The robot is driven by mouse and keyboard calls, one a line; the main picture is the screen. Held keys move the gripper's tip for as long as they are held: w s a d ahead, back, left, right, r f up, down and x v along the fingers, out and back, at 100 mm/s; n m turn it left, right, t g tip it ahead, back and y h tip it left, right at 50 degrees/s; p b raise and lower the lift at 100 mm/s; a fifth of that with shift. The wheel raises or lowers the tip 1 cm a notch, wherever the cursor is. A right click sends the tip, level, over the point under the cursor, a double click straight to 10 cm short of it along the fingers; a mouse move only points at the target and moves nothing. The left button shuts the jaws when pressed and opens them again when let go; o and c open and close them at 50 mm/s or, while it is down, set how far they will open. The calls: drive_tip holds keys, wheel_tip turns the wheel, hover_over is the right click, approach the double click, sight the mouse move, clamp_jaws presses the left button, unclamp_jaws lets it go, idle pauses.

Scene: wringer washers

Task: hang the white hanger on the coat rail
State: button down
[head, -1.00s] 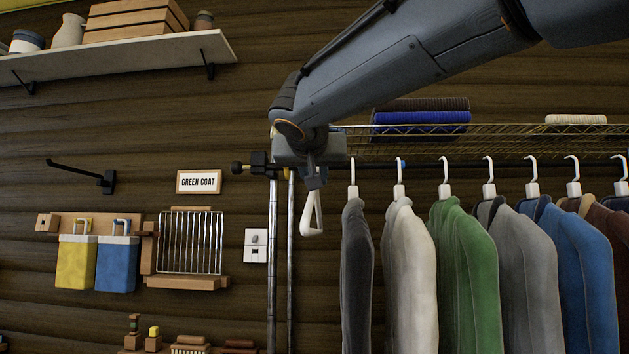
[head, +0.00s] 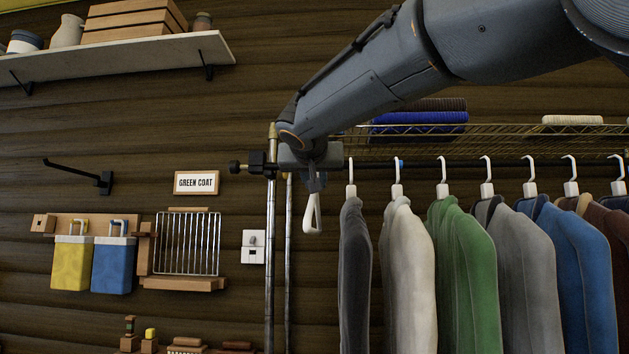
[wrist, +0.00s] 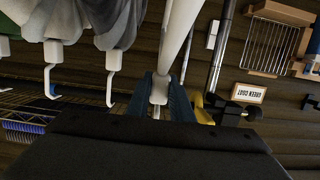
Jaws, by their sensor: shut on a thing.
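The white hanger (head: 312,213) hangs below my gripper (head: 315,182) in the head view, seen nearly edge-on. My gripper is shut on its neck; in the wrist view the jaws (wrist: 160,97) close around the white neck block and the hanger (wrist: 178,35) extends away from them. The dark coat rail (head: 465,163) runs to the right at about the gripper's height. The hanger is left of the dark grey coat (head: 356,265), apart from it. The hanger's hook is mostly hidden by my gripper, and I cannot tell whether it touches the rail.
Several coats hang to the right, including a cream coat (head: 408,260) and a green coat (head: 465,265). A wire shelf (head: 500,136) lies above the rail. Metal posts (head: 270,270) stand just left of the hanger. A "GREEN COAT" sign (head: 197,183) is on the wall.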

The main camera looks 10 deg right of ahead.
drive_tip(key=shift+r+x, duration=0.25)
drive_tip(key=shift+x, duration=0.9)
drive_tip(key=shift+r+x, duration=0.2)
drive_tip(key=shift+x, duration=1)
drive_tip(key=shift+r+x, duration=0.25)
drive_tip(key=shift+x, duration=0.9)
drive_tip(key=shift+w, duration=0.15)
drive_tip(key=shift+b, duration=0.65)
drive_tip(key=shift+f+b, duration=1.4)
drive_tip(key=shift+b, duration=0.65)
drive_tip(key=c, duration=1.5)
unclamp_jaws()
drive_tip(key=shift+b+v, duration=0.8)
drive_tip(key=shift+v, duration=3.1)
